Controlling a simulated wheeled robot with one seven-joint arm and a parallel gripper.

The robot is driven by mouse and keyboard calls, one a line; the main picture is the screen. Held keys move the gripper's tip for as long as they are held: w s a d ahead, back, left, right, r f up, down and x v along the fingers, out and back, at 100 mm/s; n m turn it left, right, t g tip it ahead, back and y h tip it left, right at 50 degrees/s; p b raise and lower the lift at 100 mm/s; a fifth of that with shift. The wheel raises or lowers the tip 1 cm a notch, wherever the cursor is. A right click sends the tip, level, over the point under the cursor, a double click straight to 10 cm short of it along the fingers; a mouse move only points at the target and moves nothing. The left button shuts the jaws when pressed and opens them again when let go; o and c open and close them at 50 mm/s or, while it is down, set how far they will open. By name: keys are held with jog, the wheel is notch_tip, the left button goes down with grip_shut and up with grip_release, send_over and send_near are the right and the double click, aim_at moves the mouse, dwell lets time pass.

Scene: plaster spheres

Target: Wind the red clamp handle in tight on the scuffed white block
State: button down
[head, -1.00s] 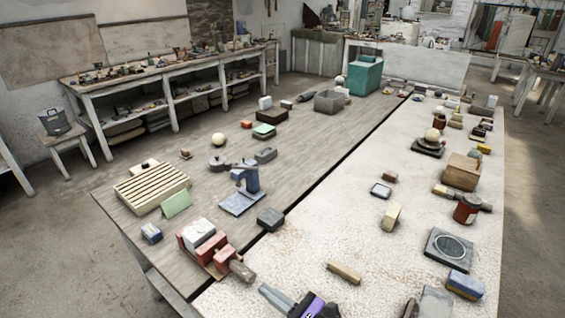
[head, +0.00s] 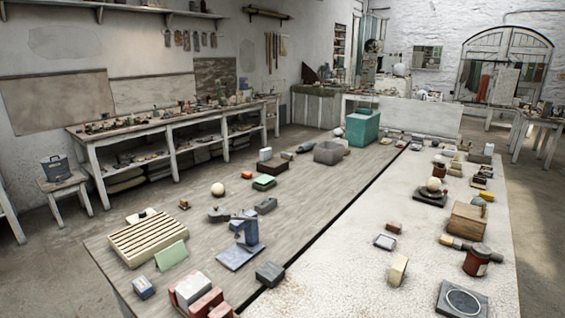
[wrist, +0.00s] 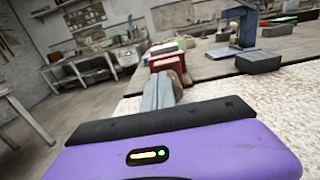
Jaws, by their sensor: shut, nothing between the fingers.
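The red clamp (head: 207,303) is at the bottom edge of the head view, on the near part of the grey wooden table, and is partly cut off. The pale white block (head: 190,288) sits between its red parts. In the wrist view the red clamp (wrist: 170,64) is beyond my fingers, with the white block (wrist: 167,47) behind its near part. I cannot make out its handle clearly. My gripper (wrist: 159,84) has a purple body and grey fingers, shut and empty. It points toward the clamp, apparently apart from it. The head view does not show my gripper.
A blue stand (head: 243,250) and a dark grey block (head: 270,273) are right of the clamp. A green wedge (head: 171,255), a slatted tray (head: 148,238) and a small blue block (head: 144,288) lie left. The pale speckled tabletop (head: 330,275) has free room.

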jog(key=shift+f, duration=0.15)
jog(key=shift+w+d+b, duration=0.25)
jog(key=shift+b, duration=0.15)
jog(key=shift+w+d+b, duration=0.25)
jog(key=shift+w+b, duration=0.05)
jog(key=shift+b, duration=0.15)
jog(key=shift+w+d+f+b, duration=0.1)
jog(key=shift+w+d+b, duration=0.3)
jog(key=shift+b, duration=0.4)
dwell(0.4)
jog(key=shift+w, duration=0.1)
jog(key=shift+w+r, duration=0.1)
jog(key=shift+r, duration=0.3)
jog(key=shift+p+v, duration=1.05)
jog(key=shift+v, duration=2)
jog(key=shift+r, duration=0.15)
